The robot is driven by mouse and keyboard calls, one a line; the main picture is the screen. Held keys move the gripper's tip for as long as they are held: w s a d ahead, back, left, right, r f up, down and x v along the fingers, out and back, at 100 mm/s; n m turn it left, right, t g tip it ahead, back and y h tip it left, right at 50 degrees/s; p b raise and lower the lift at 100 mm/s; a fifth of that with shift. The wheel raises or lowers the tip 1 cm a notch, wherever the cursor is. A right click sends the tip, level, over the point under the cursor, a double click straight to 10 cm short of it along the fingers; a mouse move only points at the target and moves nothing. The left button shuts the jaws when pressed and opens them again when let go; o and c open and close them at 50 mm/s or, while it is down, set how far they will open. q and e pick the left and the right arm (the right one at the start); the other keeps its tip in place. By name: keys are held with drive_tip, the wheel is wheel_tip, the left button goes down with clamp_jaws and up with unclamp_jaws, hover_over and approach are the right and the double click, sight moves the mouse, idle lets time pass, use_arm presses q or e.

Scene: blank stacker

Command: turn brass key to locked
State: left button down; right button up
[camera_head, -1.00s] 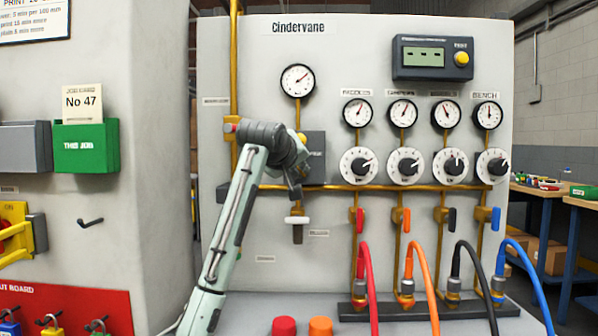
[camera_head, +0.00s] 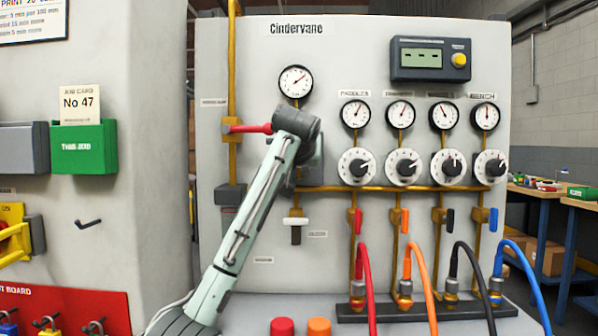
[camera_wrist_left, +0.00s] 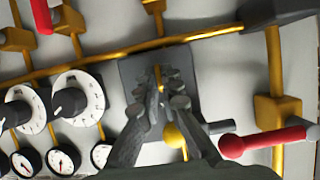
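The lock block is a dark grey plate (camera_head: 313,148) on the panel under the top-left gauge, mostly hidden behind my left arm in the head view. In the left wrist view, the plate (camera_wrist_left: 133,72) lies straight ahead. A thin brass piece, which looks like the brass key (camera_wrist_left: 159,76), stands out from it. My left gripper (camera_wrist_left: 161,82) has its fingers close together on either side of this piece, apparently touching it. The key's turn position and any locked marking cannot be read. The left gripper is hidden in the head view. My right gripper is not in view.
A red-handled lever (camera_head: 252,128) on the left pipe lies close beside my left wrist; it shows in the wrist view (camera_wrist_left: 262,142). A yellow ball (camera_wrist_left: 173,134) sits near the fingers. Dials (camera_head: 357,167), gauges and hoses (camera_head: 364,270) fill the right of the panel.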

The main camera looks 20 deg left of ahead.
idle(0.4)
use_arm(q)
drive_tip(key=c, duration=1.7)
unclamp_jaws()
drive_tip(key=v, duration=1.2)
